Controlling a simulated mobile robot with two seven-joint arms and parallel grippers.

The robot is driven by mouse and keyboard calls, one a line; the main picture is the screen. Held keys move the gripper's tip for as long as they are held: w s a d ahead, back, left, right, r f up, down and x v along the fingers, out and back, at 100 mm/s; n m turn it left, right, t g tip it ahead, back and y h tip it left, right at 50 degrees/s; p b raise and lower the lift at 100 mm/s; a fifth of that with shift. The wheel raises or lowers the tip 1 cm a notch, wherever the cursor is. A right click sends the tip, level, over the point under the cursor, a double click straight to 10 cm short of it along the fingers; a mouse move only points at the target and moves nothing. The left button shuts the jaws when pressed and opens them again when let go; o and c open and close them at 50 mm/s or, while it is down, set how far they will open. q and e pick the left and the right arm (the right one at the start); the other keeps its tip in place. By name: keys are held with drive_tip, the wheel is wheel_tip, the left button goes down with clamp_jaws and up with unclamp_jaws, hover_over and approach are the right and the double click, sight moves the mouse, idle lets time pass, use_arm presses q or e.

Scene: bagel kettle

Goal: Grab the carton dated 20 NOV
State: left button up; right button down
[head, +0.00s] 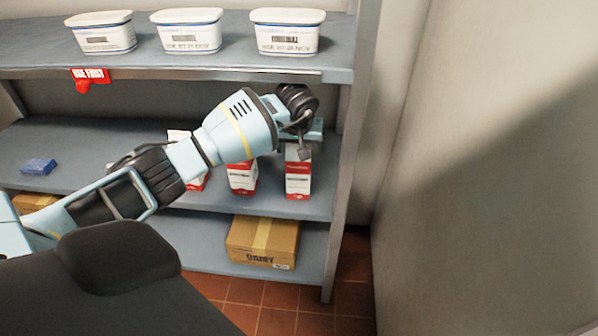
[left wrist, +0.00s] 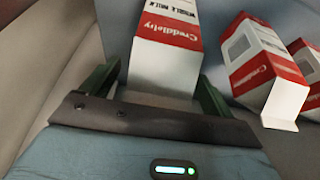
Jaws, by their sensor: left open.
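Red-and-white milk cartons stand on the middle shelf in the head view: a right one (head: 298,182), a middle one (head: 243,179) and a left one (head: 179,136) mostly hidden behind my arm. My left gripper (head: 301,142) is at the top of the right carton. In the left wrist view my left gripper (left wrist: 153,82) is open, its green fingers on either side of a carton (left wrist: 168,36) reading "Whole Milk". Contact cannot be told. Two other cartons, a nearer one (left wrist: 262,68) and one at the edge (left wrist: 308,68), are to the right. No carton date is readable. My right gripper is not in view.
White tubs (head: 187,32) line the upper shelf (head: 230,62), above a red "USE FIRST" tag (head: 90,75). A blue packet (head: 38,166) lies on the middle shelf. A "DAIRY" box (head: 262,241) sits below. The shelf post (head: 346,150) and wall (head: 490,180) are close on the right.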

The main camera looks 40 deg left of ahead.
use_arm(q)
drive_tip(key=shift+w+a+f, duration=0.1)
drive_tip(key=shift+w+f, duration=0.05)
drive_tip(key=shift+f, duration=0.4)
clamp_jaws()
drive_tip(key=shift+r, duration=0.15)
